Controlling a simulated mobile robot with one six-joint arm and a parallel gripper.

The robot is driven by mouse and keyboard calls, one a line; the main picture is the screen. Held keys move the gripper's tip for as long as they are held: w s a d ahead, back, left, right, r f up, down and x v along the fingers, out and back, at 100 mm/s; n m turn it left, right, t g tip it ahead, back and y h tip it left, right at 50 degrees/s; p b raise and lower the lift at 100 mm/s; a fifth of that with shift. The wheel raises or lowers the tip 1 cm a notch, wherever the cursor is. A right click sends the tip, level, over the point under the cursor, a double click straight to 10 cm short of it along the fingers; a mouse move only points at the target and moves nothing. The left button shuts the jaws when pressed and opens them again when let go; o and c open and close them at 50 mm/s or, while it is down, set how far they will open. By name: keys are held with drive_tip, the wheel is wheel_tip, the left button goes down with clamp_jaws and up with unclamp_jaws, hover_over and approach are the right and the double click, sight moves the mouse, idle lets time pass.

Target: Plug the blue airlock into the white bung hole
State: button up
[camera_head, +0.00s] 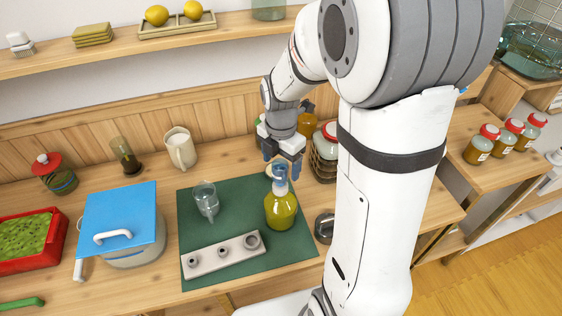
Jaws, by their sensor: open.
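A round jar of yellow-green liquid (281,211) stands upright on the green mat (240,281). Its narrow neck has a pale, whitish top that I take for the white bung (280,187). The blue airlock (279,171) stands upright at the top of the neck and appears seated in the bung, though the hole itself is hidden. My gripper (283,160) is open just above and around the airlock's upper end, fingers pointing down. I cannot tell whether a finger touches it.
A grey block with several holes (208,258) and a clear glass vessel (205,198) share the mat. A blue-lidded pot (120,225) stands left. A wire basket with a red-capped jar (325,155) is close behind my arm. A dark round dish (324,228) lies right of the jar.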

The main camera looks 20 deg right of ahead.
drive_tip(key=shift+r+p, duration=0.7)
drive_tip(key=shift+r, duration=0.4)
wheel_tip(320, 180, up, 8)
drive_tip(key=b, duration=0.1)
idle(0.3)
idle(1.0)
drive_tip(key=s+m+t+b, duration=0.3)
drive_tip(key=s+m, duration=1.1)
drive_tip(key=m, duration=1)
drive_tip(key=shift+s+f, duration=0.35)
drive_tip(key=shift+f, duration=0.1)
